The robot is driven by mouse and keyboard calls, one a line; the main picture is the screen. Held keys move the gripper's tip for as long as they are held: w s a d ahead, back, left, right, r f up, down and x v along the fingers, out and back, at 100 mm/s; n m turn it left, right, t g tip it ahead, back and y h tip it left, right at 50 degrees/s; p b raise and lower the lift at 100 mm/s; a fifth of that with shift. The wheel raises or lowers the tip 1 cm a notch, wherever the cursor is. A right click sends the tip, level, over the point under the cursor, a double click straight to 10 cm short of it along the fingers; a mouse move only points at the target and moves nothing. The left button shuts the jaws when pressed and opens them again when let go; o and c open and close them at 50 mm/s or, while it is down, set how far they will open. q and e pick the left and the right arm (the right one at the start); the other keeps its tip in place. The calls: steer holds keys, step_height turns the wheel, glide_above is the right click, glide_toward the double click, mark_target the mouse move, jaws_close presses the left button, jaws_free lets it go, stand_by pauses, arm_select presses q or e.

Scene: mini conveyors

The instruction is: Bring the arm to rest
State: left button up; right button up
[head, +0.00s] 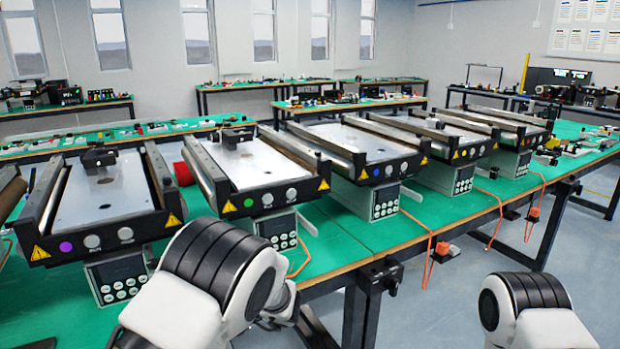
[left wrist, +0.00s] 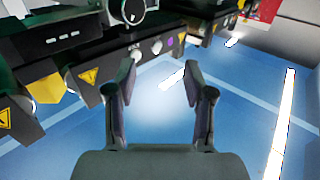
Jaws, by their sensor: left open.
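My left gripper (left wrist: 161,82) shows in the left wrist view with its two fingers wide apart. It is open and nothing is between the fingers. In the head view my left arm (head: 205,275) is bent at the lower left, in front of the table edge. I cannot make out its gripper clearly there. My right arm (head: 530,310) shows at the lower right, apart from the table. My right gripper is out of view.
Several mini conveyors stand in a row on a green table (head: 335,240). The nearest ones are a conveyor with a purple button (head: 85,215) and one with a green button (head: 225,165). Orange cables (head: 432,250) hang over the front edge. The floor (head: 420,315) between my arms is clear.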

arm_select(q)
steer(key=s+a+f+m+t+h+p, duration=0.25)
steer(key=s+a+f+m, duration=0.35)
steer(key=f, duration=0.3)
steer(key=s+a+f+m+t+h+p, duration=0.1)
steer(key=s+a+f+m+h, duration=0.2)
steer(key=s+a+f+m, duration=0.5)
steer(key=s+d+f+m+g+h, duration=0.1)
steer(key=s+d+f+g+h, duration=0.2)
steer(key=s+d+f+h, duration=0.85)
steer(key=s+d+g+h, duration=0.1)
steer(key=s+d+g, duration=0.3)
steer(key=s, duration=0.7)
steer(key=shift+s+d+f+m, duration=0.2)
steer(key=shift+d+f+m, duration=0.15)
steer(key=shift+d, duration=0.1)
arm_select(e)
steer(key=r, duration=0.3)
steer(key=shift+s+a+r, duration=0.1)
steer(key=shift+s+r, duration=0.2)
steer(key=shift+s, duration=0.05)
